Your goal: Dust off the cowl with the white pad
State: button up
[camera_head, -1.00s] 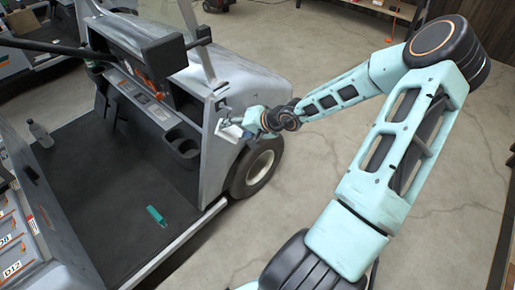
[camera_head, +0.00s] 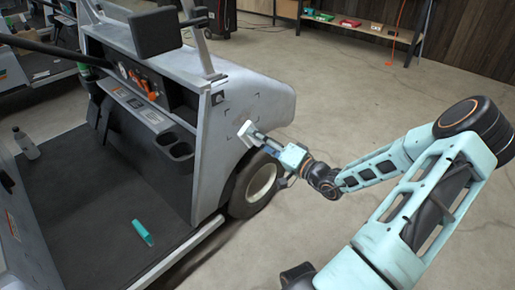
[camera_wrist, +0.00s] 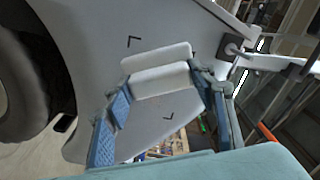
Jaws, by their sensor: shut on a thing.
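The cowl (camera_head: 248,92) is the pale grey front body of the cart, with small black corner marks on its side. It also fills much of the wrist view (camera_wrist: 85,45). My gripper (camera_head: 261,139) is at the cowl's side, above the front wheel. Its blue fingers (camera_wrist: 162,104) are shut on the white pad (camera_wrist: 160,81), which shows as two pale bars lying along the cowl between the corner marks. The pad shows small in the head view (camera_head: 246,132). It is at or very near the cowl surface; I cannot tell whether it touches. Dust is not clearly visible.
The front wheel (camera_head: 262,182) is just below my gripper. Open concrete floor (camera_head: 330,100) lies right of the cart; a low bench (camera_head: 365,29) stands at the back.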

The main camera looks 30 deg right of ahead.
jog(key=shift+b+x, duration=0.5)
jog(key=shift+x, duration=2.45)
jog(key=shift+x, duration=0.9)
jog(key=shift+w+d, duration=0.1)
jog(key=shift+w+d+b, duration=0.25)
jog(key=shift+w+d, duration=0.05)
jog(key=shift+d, duration=0.6)
jog(key=shift+w+d+b, duration=0.2)
jog(key=shift+w+d, duration=0.1)
jog(key=shift+d, duration=0.6)
jog(key=shift+w+d+b, duration=0.25)
jog(key=shift+w+d, duration=0.05)
jog(key=shift+d, duration=0.45)
jog(key=shift+w+d+b, duration=0.25)
jog(key=shift+w+d, duration=0.1)
jog(key=shift+d, duration=0.4)
jog(key=shift+w+d, duration=0.25)
jog(key=shift+d, duration=0.45)
jog(key=shift+w+d, duration=0.25)
jog(key=shift+d, duration=0.5)
jog(key=shift+w+d, duration=0.25)
jog(key=shift+d, duration=0.45)
jog(key=shift+w, duration=0.1)
